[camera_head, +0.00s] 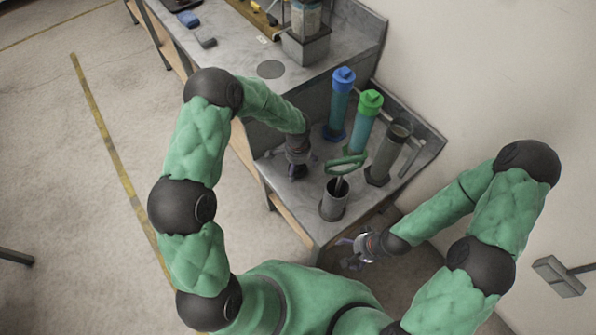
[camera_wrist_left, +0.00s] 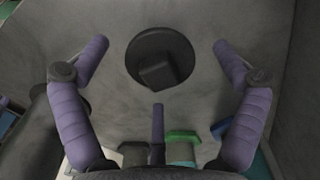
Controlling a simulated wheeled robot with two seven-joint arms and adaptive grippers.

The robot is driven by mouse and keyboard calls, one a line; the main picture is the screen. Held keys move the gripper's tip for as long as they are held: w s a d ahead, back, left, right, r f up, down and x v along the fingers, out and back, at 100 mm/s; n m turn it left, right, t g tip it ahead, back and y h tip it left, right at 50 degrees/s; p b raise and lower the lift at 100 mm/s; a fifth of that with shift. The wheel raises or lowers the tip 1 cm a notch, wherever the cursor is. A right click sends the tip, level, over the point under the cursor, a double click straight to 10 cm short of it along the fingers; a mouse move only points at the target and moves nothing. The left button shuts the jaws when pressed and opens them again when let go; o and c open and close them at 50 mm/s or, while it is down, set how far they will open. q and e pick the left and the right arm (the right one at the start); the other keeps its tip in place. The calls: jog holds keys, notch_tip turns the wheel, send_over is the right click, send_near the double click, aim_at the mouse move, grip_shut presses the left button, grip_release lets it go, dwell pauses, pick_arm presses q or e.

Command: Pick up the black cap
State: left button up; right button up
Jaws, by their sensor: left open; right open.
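The black cap (camera_wrist_left: 158,58) shows in the left wrist view as a dark round disc with a square knob, lying on a grey surface. My left gripper (camera_wrist_left: 160,75) is open, its purple fingers spread to either side of the cap and a third finger below it; none visibly touches it. In the head view my left gripper (camera_head: 297,173) points down over the lower grey bench, and I cannot make out the cap there. My right gripper (camera_head: 352,256) is open and empty, low beside the bench's front edge.
On the lower bench (camera_head: 283,206) stand a blue-capped tube (camera_head: 340,105), a green-capped tube (camera_head: 363,125), a dark open tube (camera_head: 388,155) and a grey cylinder (camera_head: 334,203) with a green-handled tool (camera_head: 346,163). The higher bench (camera_head: 235,55) behind carries a flat dark disc (camera_head: 271,69).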

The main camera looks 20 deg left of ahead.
pick_arm(q)
jog(key=shift+f, duration=0.3)
jog(key=c, duration=1.2)
jog(key=shift+r, duration=0.1)
